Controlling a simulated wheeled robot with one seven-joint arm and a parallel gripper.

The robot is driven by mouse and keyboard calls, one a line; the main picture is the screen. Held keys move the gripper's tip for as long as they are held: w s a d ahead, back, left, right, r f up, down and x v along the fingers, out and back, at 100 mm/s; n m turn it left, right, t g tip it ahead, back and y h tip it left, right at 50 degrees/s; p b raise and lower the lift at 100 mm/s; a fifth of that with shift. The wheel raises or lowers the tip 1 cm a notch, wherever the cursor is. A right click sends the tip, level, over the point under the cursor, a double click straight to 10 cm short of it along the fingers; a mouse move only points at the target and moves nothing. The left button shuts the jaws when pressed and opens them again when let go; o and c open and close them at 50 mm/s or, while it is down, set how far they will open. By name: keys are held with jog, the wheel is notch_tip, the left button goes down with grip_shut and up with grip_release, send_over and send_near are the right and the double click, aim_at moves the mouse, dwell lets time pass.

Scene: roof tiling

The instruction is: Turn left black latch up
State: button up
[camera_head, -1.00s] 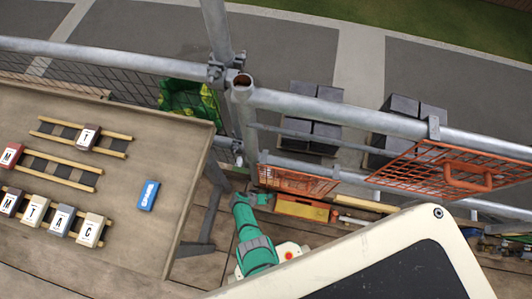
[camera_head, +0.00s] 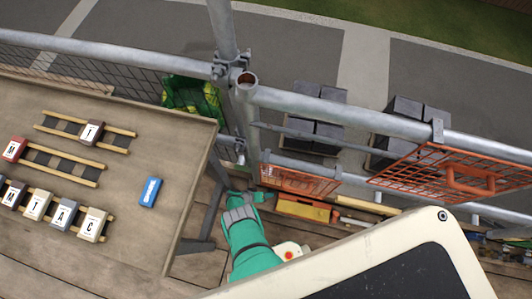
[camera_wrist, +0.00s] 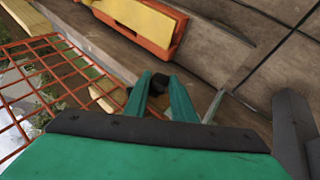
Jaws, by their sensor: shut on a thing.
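My gripper (camera_head: 264,196) shows in the head view just left of the yellow-and-orange toolbox (camera_head: 303,208), below the left orange mesh gate. In the wrist view, the green fingers of my gripper (camera_wrist: 160,92) are close together on a small black piece (camera_wrist: 158,82). I cannot tell surely whether this piece is the left black latch. The toolbox also shows in the wrist view (camera_wrist: 140,22), beyond the fingertips and apart from them. No latch can be made out clearly on its visible face.
The left orange mesh gate (camera_head: 300,180) is close to my gripper; its mesh fills the left of the wrist view (camera_wrist: 45,75). A wooden table (camera_head: 130,215) with lettered tiles stands at left. Grey scaffold rails (camera_head: 340,112) run behind. Plank floor (camera_wrist: 225,70) lies below.

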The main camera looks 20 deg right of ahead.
jog(key=shift+w+r, duration=0.15)
jog(key=shift+w, duration=0.35)
jog(key=o, duration=1)
jog(key=shift+s, duration=0.2)
jog(key=shift+a, duration=0.1)
jog(key=shift+v, duration=5.25)
jog(key=shift+s, duration=0.15)
